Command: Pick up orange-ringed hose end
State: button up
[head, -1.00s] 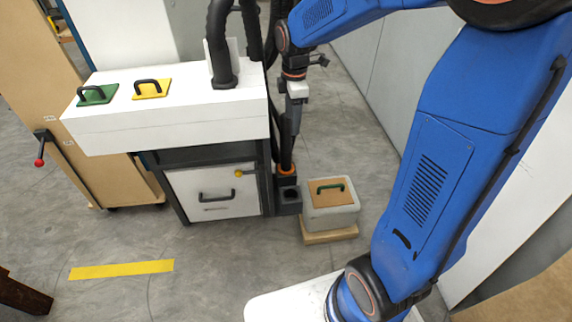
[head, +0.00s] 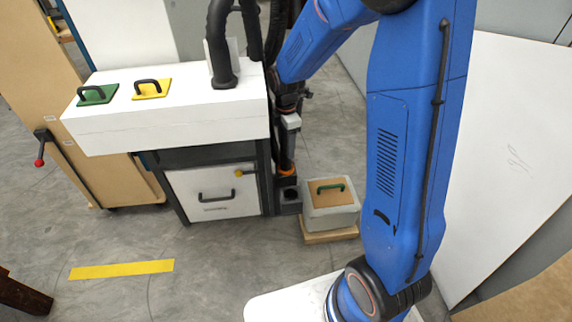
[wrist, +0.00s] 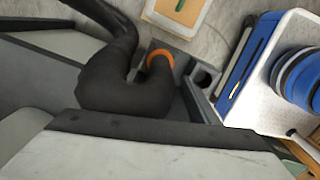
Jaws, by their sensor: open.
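The black hose has an orange ring at its end (head: 286,171). This end sits upright in a dark holder (head: 288,208) beside the cabinet, with an empty round socket in front of it. In the wrist view the orange-ringed end (wrist: 160,60) is at upper centre, with the thick hose bending down beside it. My gripper (head: 289,143) is open, just above the orange ring and seen small against the dark hose. Whether it touches the hose cannot be told. I cannot make out its fingers in the wrist view.
A grey box (head: 331,216) with a green handle stands right of the holder on a wooden board. Open floor lies in front.

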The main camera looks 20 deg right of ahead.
aim_at(286, 164)
jog(key=shift+f, duration=3.5)
jog(key=c, duration=1.1)
